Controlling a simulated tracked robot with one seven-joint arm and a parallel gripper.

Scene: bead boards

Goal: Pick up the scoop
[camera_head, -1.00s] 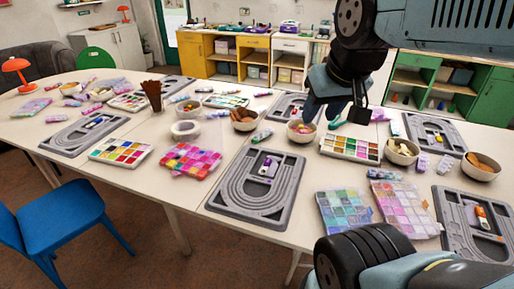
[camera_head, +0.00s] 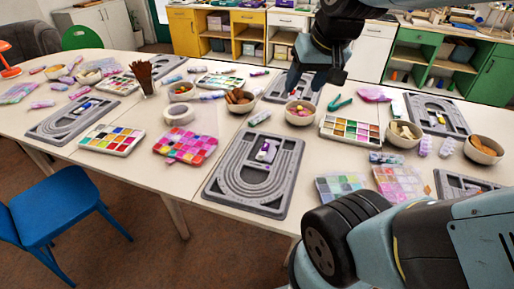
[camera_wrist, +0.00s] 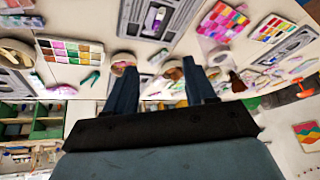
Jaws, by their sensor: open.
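No thing in view is clearly a scoop. A flat pink translucent piece (camera_head: 375,95) lies at the back right of the table and may be the scoop; its shape is too small to tell. It also shows in the wrist view (camera_wrist: 61,90). My gripper (camera_head: 312,80) is above the far side of the table, left of the pink piece, with nothing between its fingers. In the wrist view my gripper (camera_wrist: 158,65) has its two dark blue fingers spread apart, with a bowl of beads (camera_wrist: 122,59) and a bowl of brown pieces (camera_wrist: 172,69) beyond them.
Green-handled pliers (camera_head: 340,104) lie left of the pink piece. A bead bowl (camera_head: 300,115), a paint-like bead box (camera_head: 350,132) and grey bead boards (camera_head: 212,190) crowd the table. A cup of brown sticks (camera_head: 148,88) stands upright at the left.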

